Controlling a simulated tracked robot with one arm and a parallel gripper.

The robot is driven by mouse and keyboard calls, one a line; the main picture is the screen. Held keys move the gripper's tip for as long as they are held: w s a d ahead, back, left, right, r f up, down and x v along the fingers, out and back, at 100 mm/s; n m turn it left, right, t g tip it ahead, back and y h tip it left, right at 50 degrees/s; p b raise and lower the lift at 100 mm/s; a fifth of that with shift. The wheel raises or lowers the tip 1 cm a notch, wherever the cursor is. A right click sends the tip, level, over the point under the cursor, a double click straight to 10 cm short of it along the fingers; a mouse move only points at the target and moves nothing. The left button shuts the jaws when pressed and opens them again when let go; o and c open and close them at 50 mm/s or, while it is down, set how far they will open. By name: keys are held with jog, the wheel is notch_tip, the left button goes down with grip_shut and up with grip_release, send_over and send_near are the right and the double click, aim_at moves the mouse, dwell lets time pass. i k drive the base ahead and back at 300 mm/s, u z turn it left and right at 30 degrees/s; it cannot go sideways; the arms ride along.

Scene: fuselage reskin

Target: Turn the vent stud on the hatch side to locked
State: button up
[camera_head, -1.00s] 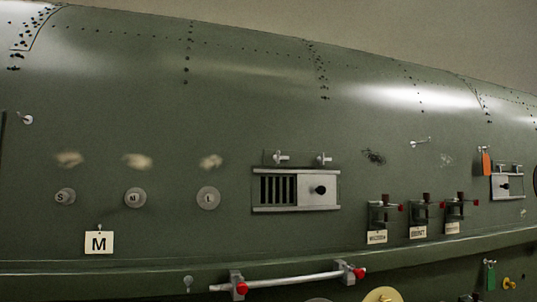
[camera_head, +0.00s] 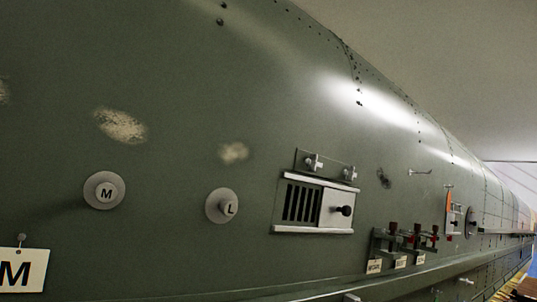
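The green fuselage side (camera_head: 190,90) fills most of the view. A vent (camera_head: 317,203) with dark slats and a sliding plate with a black knob sits right of the middle. Two small metal studs (camera_head: 313,161) and (camera_head: 349,173) stand on a strip just above this vent. A second, smaller vent panel (camera_head: 453,220) shows farther along at the right, with an orange tag (camera_head: 449,199) by it. I cannot tell which side is the hatch side, nor read the studs' settings. My gripper is not in view.
Round discs marked M (camera_head: 104,190) and L (camera_head: 222,205) are on the skin at left. An M card (camera_head: 22,270) hangs at the lower left. Red-handled clamps (camera_head: 405,238) with labels sit on the ledge (camera_head: 380,285). The fuselage recedes to the right.

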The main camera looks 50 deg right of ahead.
aim_at(311, 162)
jog(key=z, duration=0.3)
jog(key=i, duration=0.9)
jog(key=z, duration=0.8)
